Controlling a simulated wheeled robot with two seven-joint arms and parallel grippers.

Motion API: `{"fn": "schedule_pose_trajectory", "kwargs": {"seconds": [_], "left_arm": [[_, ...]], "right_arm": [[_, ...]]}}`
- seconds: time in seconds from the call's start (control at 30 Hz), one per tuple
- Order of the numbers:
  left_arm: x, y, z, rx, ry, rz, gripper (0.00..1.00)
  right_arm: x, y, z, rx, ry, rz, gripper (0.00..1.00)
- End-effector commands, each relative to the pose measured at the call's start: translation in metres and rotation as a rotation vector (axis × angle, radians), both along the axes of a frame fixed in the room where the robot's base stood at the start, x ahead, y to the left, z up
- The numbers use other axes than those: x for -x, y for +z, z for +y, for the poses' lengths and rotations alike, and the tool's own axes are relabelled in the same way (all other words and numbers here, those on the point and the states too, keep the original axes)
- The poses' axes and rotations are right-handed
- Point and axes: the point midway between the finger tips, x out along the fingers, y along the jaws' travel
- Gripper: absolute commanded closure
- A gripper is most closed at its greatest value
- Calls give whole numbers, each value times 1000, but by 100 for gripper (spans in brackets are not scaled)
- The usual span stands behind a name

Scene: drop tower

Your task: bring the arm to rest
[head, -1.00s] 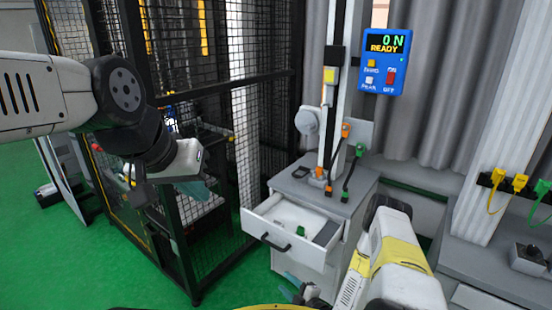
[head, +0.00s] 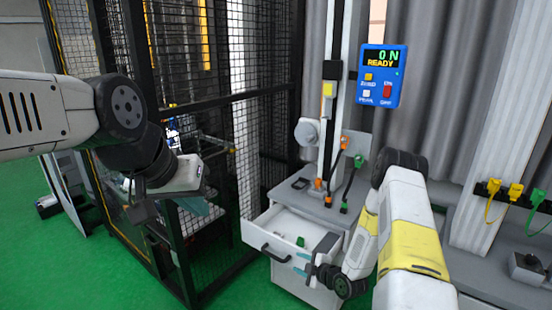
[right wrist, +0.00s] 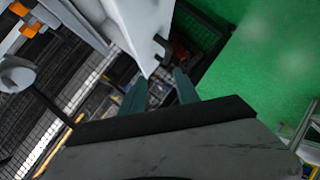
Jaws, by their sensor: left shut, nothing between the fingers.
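My left gripper (head: 198,206) hangs at the left of the head view in front of the mesh cage. Its teal fingers are partly hidden behind the wrist housing, and it is shut and empty. My right arm comes in from the lower right. My right gripper (head: 302,264) is at the right end of the open drawer (head: 262,239) and overlaps it in the picture. Whether it touches the drawer cannot be told. In the right wrist view its two teal fingers (right wrist: 160,88) stand apart with nothing between them.
The drawer stands pulled out of the grey cabinet (head: 345,214), with a small green item inside. A blue display (head: 381,76) reads "0 N READY". The black mesh cage (head: 262,130) stands at the left. Green floor (head: 60,260) is clear at lower left.

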Motion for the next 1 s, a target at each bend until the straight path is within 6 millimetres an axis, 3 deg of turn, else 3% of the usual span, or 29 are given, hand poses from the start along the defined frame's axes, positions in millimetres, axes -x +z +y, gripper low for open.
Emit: {"fn": "schedule_pose_trajectory", "kwargs": {"seconds": [0.03, 0.2, 0.33, 0.47, 0.57, 0.77, 1.0], "left_arm": [[0, 0, 0, 0, 0, 0, 100], [0, 0, 0, 0, 0, 0, 100], [0, 0, 0, 0, 0, 0, 100], [0, 0, 0, 0, 0, 0, 100], [0, 0, 0, 0, 0, 0, 100], [0, 0, 0, 0, 0, 0, 100], [0, 0, 0, 0, 0, 0, 100]], "right_arm": [[-13, 23, -8, 16, -18, 16, 62], [-38, 93, -35, 41, -132, 131, 62], [-42, 151, -53, 34, -244, 213, 62], [-33, 211, -68, 3, -369, 287, 62], [-17, 256, -76, -38, -470, 342, 62], [37, 336, -84, -163, -667, 450, 62], [130, 407, -79, -367, -871, 592, 62]]}}
